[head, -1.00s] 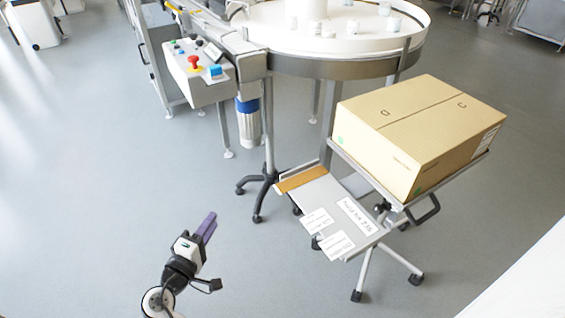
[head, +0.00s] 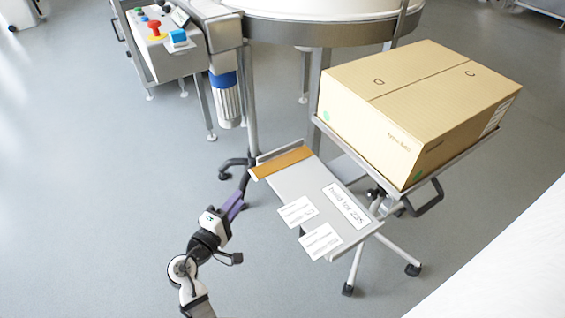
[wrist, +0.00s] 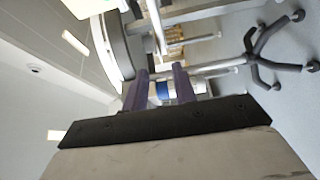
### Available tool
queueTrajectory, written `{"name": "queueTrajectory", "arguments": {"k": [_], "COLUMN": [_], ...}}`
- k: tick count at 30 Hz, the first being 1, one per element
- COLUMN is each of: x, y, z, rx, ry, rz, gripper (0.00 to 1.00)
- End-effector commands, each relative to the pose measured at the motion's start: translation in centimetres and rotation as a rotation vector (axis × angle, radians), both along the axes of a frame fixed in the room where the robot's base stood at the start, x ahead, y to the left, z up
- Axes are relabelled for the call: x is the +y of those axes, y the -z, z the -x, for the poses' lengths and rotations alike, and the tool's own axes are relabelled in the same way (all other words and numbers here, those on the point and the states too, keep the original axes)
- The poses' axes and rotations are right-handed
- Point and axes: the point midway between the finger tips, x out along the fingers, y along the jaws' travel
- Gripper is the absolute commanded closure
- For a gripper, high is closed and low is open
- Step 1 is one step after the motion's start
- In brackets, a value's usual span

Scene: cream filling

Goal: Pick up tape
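I cannot make out a roll of tape in either view. A brown-orange strip (head: 281,163) lies along the back edge of the cart's lower grey tray (head: 318,188); I cannot tell what it is. My gripper (head: 236,203) is in the air to the left of this tray. In the wrist view my gripper (wrist: 161,80) shows two purple fingers standing apart, with nothing held between them.
A large cardboard box (head: 415,105) sits on the cart's upper shelf. White labels (head: 345,205) lie on the lower tray. A round machine table (head: 310,32) and a control panel (head: 165,45) stand behind. Grey floor (head: 90,200) at left is clear.

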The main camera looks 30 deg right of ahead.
Motion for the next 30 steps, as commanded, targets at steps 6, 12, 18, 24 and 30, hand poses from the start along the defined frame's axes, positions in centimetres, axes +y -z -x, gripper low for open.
{"name": "queueTrajectory", "arguments": {"k": [6,12,18,24,30], "x": [-2.7,-3.5,-6.0,-7.5,-7.5], "y": [-0.1,-0.1,-0.5,-0.3,-0.3], "z": [-1.7,-2.2,-3.5,-4.5,-4.5], "rx": [0.000,0.000,-0.001,0.001,0.001], "ry": [0.000,0.001,0.002,-0.001,-0.001], "rz": [0.000,0.000,-0.001,-0.001,-0.001], "gripper": [0.73,0.73,0.73,0.73,0.78]}}
